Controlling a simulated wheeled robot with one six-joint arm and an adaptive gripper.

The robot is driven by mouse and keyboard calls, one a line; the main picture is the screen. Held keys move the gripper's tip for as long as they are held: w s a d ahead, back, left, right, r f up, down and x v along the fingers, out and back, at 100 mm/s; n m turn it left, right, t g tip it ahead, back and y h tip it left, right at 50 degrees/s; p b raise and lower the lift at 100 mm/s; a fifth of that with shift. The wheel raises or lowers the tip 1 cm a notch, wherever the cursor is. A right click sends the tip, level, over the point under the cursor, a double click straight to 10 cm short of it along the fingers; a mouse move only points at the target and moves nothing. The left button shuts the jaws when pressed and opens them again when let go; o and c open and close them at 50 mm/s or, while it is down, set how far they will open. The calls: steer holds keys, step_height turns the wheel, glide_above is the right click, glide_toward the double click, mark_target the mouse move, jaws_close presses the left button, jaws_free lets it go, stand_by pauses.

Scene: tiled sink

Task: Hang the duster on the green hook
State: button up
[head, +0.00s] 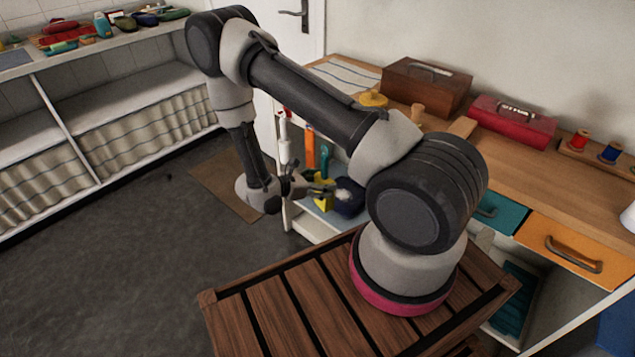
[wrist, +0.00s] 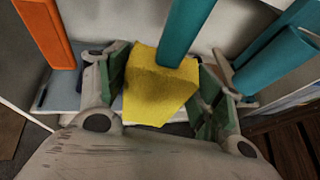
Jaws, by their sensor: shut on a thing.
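In the wrist view, a yellow block-like piece (wrist: 158,90) sits between the two green-padded fingers of my gripper (wrist: 162,85), which are shut on it. A teal handle (wrist: 185,30) rises from its top edge; the two look like one tool, perhaps the duster, but I cannot tell for sure. In the head view, my gripper (head: 305,188) is low at the open shelf under the workbench, with the yellow piece (head: 323,201) at its tips and the teal handle (head: 323,160) above. I cannot make out a green hook in either view.
An orange upright piece (wrist: 48,32) stands left of my gripper and another teal piece (wrist: 275,50) is close on the right. A dark blue item (head: 349,201) is beside the yellow piece. The workbench (head: 500,178) overhangs; open floor (head: 130,270) lies left.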

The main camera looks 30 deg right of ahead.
steer(key=w+d+f, duration=0.1)
steer(key=w+d, duration=0.1)
steer(key=d, duration=0.5)
steer(key=shift+w+d+f, duration=0.15)
steer(key=shift+w+d, duration=0.15)
steer(key=shift+w, duration=0.1)
stand_by(0.3)
stand_by(0.6)
steer(key=o, duration=1.1)
steer(key=shift+o, duration=0.2)
steer(key=v, duration=1.2)
